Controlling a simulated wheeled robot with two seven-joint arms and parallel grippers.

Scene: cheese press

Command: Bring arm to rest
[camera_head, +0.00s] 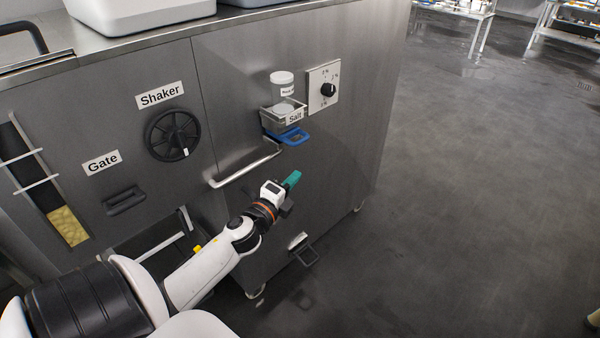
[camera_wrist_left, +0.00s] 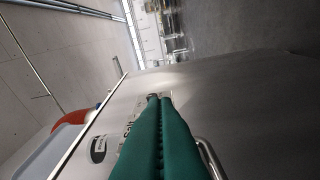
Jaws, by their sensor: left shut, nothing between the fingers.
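My left arm comes in from the lower left in the head view. My left gripper (camera_head: 291,180) has green fingers and is in front of the steel machine (camera_head: 330,150), below the salt holder and to the right of the bar handle. In the left wrist view the green fingers (camera_wrist_left: 158,110) lie side by side, shut with nothing between them. My right gripper is not in either view.
The machine front carries a bar handle (camera_head: 245,166), a salt holder (camera_head: 283,116) with a blue handle (camera_head: 294,137), a dial (camera_head: 327,89), a black shaker wheel (camera_head: 172,135) and a gate handle (camera_head: 124,200). A low pedal (camera_head: 305,252) sticks out near the floor. Open floor (camera_head: 480,200) lies to the right.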

